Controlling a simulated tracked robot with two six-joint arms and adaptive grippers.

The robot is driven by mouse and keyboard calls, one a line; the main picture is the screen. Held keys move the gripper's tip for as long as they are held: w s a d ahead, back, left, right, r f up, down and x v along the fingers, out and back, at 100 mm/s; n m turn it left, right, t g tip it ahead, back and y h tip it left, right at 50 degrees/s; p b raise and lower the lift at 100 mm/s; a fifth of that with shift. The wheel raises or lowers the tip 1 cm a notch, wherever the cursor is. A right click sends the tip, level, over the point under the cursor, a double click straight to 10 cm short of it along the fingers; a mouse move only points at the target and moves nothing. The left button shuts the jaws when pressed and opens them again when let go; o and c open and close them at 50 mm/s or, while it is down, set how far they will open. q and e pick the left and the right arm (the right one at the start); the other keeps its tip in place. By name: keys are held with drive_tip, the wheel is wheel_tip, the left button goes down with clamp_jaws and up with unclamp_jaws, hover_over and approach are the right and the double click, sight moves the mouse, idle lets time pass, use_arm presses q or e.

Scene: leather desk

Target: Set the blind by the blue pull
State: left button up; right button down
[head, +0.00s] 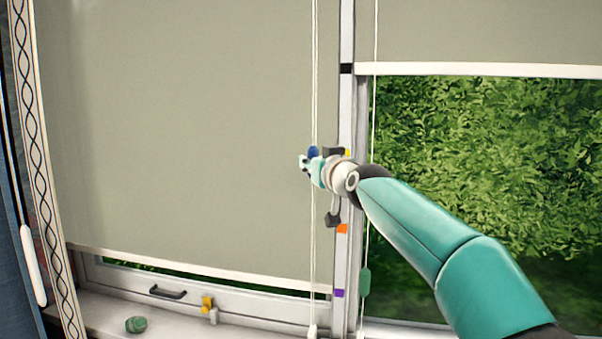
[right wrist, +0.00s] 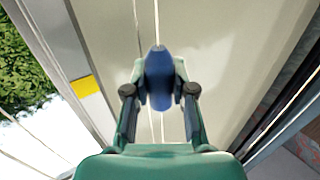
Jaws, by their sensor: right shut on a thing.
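The blue pull (head: 313,152) hangs on the white cords in front of the left blind (head: 180,120). My right gripper (head: 312,166) is shut on it; in the right wrist view the two fingers (right wrist: 160,82) hold the blue pull (right wrist: 159,65) from both sides. The left blind is low, its bottom bar (head: 200,268) close above the sill. The post beside the cords carries a black mark (head: 346,68), a yellow mark (head: 347,153), an orange mark (head: 342,229) and a purple mark (head: 339,293). The pull is about level with the yellow one. My left gripper is not in view.
A green pull (head: 364,283) hangs on another cord right of the post. The right blind (head: 480,30) is high, with hedge showing below it. A green stone (head: 136,324) lies on the sill, near a window handle (head: 168,293) and a yellow clip (head: 207,303). A patterned curtain edge stands at left.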

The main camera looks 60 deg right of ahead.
drive_tip(key=shift+r, duration=0.15)
drive_tip(key=c, duration=1.3)
unclamp_jaws()
drive_tip(key=shift+w, duration=0.1)
drive_tip(key=o, duration=0.4)
drive_tip(key=shift+w, duration=0.15)
drive_tip(key=shift+c, duration=0.2)
drive_tip(key=v, duration=1.2)
drive_tip(key=shift+a, duration=0.15)
